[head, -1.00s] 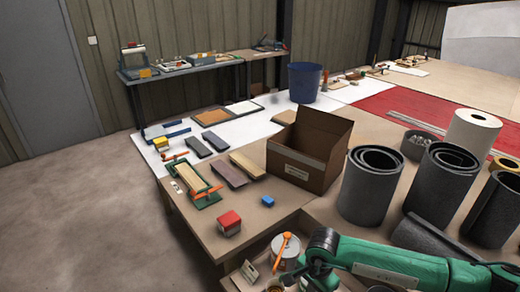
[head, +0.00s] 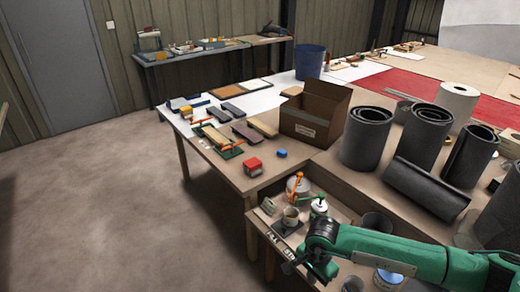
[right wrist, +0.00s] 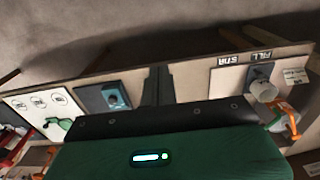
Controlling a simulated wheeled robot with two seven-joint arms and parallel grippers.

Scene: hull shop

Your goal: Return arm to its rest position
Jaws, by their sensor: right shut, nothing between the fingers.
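My right arm (head: 390,250), green with dark joints, reaches in from the lower right of the head view. It is bent at a dark wrist joint over the low front shelf. My right gripper (head: 291,266) points down and left there, small and partly hidden by the wrist. In the right wrist view its dark fingers (right wrist: 160,85) are together with nothing between them, above a board edge. My left gripper is in neither current view.
The low shelf (head: 262,222) holds cans, a cup and an orange-handled tool close to my right gripper. The workbench (head: 225,170) carries a cardboard box (head: 315,114), grey rolls (head: 368,138), a red block (head: 253,167) and sanding tools. Open floor (head: 110,210) lies left.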

